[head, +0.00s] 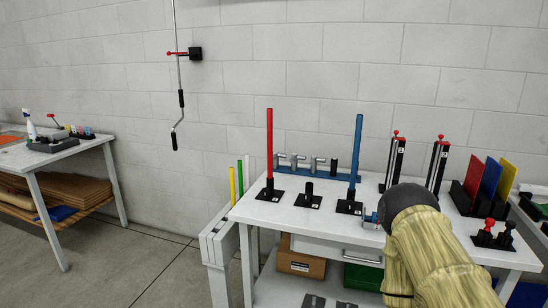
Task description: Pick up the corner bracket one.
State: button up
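I cannot tell for certain which thing is corner bracket one. Several grey angled pieces (298,160) stand in a row on a blue rack (287,171) at the back of the white table, and they look alike. Two flat dark plates (313,300) lie on the shelf below, partly cut off by the bottom edge. My arm, in a yellowish sleeve with a dark rounded joint, rises at the lower right in front of the table. My gripper does not show clearly; the arm hides part of the tabletop.
On the white table (318,222) stand a red rod (270,145), a blue rod (356,150), a short black post (308,192) and two upright clamps (396,160). Coloured plates (490,180) stand at right. A cardboard box (300,262) sits below. Floor at left is clear.

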aim_at(276, 154)
jog(key=u, duration=0.85)
jog(key=i, duration=1.35)
jog(key=z, duration=0.55)
